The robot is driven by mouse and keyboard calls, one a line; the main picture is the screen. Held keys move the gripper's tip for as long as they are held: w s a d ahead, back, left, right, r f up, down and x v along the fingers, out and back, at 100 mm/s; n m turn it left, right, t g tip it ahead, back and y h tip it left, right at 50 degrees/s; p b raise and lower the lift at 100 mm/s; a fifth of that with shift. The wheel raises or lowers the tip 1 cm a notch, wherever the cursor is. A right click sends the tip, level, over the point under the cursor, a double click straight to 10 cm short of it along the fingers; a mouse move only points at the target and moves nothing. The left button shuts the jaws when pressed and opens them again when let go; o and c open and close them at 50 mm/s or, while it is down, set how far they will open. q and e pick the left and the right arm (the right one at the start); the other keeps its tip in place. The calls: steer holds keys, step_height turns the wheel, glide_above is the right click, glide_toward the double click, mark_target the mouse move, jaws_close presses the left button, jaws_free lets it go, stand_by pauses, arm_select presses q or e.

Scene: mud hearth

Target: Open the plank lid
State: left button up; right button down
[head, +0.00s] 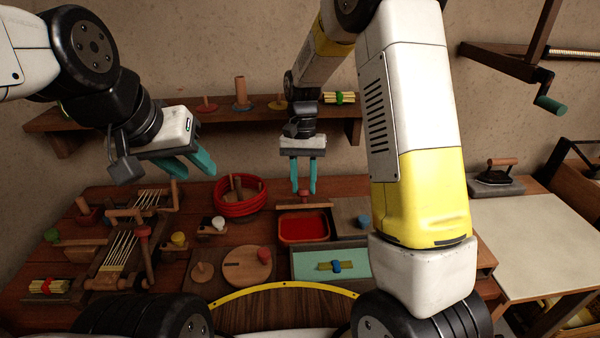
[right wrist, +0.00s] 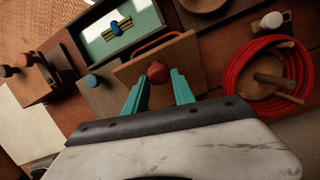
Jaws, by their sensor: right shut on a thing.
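The plank lid is a flat square wooden board with a round red knob. In the right wrist view the lid (right wrist: 183,57) lies below and between my teal fingers. In the head view it shows only as a thin wooden strip (head: 304,206) at the back of a red tray (head: 303,228), whose inside is visible. My right gripper (head: 304,192) points down behind the tray, and its fingers (right wrist: 160,92) are shut on the lid's knob (right wrist: 157,72). My left gripper (head: 190,167) is open and empty, above the left of the table.
A red coil (head: 240,209) is left of the tray. A green-lined box (head: 305,265) with a tied bundle is in front, and a grey panel with a blue knob (head: 363,221) is to the right. A wooden rack (head: 120,250) fills the left; a shelf (head: 235,128) is behind.

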steer(key=shift+w+a, duration=0.1)
steer(key=shift+w, duration=0.15)
steer(key=c, duration=1.1)
jaws_free()
steer(key=shift+w+f, duration=0.1)
steer(key=shift+o, duration=0.2)
steer(key=v, duration=0.7)
steer(key=shift+r, duration=0.4)
